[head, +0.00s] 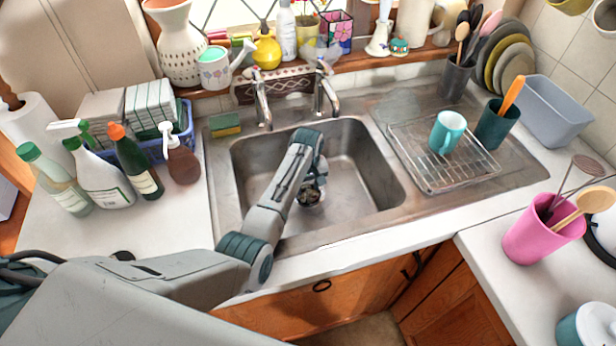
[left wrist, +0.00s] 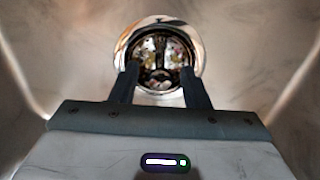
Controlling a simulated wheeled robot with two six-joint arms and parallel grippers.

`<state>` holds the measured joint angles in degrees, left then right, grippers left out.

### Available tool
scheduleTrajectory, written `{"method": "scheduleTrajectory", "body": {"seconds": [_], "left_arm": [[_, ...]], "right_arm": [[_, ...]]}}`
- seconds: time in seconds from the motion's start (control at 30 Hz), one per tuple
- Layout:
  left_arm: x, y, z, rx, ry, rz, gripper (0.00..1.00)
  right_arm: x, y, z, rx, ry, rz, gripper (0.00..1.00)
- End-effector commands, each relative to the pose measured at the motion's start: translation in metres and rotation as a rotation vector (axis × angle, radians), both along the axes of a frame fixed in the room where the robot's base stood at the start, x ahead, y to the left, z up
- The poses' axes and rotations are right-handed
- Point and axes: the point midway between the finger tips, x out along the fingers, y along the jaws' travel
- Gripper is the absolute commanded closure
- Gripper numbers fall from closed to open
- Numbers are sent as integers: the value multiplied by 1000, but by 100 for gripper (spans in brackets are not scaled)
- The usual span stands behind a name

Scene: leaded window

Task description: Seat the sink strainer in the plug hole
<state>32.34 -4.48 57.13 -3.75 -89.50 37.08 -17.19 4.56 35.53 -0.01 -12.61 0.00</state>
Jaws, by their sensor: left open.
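The plug hole (left wrist: 133,32) shows in the left wrist view as a round chrome ring in the steel sink floor. Inside the ring sits a round, shiny metal piece with a dark rim, which looks like the sink strainer (left wrist: 160,50); I cannot tell whether it is fully down or level. My left gripper (left wrist: 160,72) is open, with its two dark fingers over the near part of the ring, one on each side. In the head view the left gripper (head: 310,190) is low in the sink basin, and the wrist hides part of the plug hole. My right gripper is not in view.
The sink basin (head: 365,175) has steep walls around my arm, with two taps (head: 325,92) behind it. A wire rack (head: 470,172) with a teal mug (head: 447,131) stands right on the drainer. Bottles (head: 98,180) and a yellow-green sponge (head: 225,124) are left.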

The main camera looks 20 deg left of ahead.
Motion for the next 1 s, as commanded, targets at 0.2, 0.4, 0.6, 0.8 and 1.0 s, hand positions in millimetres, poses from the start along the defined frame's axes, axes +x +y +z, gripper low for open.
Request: {"method": "scheduleTrajectory", "body": {"seconds": [0.2,0.4,0.6,0.8,1.0], "left_arm": [[1,0,40,-1,-6,0,58],[1,0,83,0,-5,0,58],[1,0,109,-1,-3,0,58],[0,0,116,0,0,0,58],[0,0,116,0,0,0,58]], "right_arm": [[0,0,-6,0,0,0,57],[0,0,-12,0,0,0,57],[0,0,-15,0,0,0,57],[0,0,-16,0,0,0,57],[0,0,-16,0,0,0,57]]}}
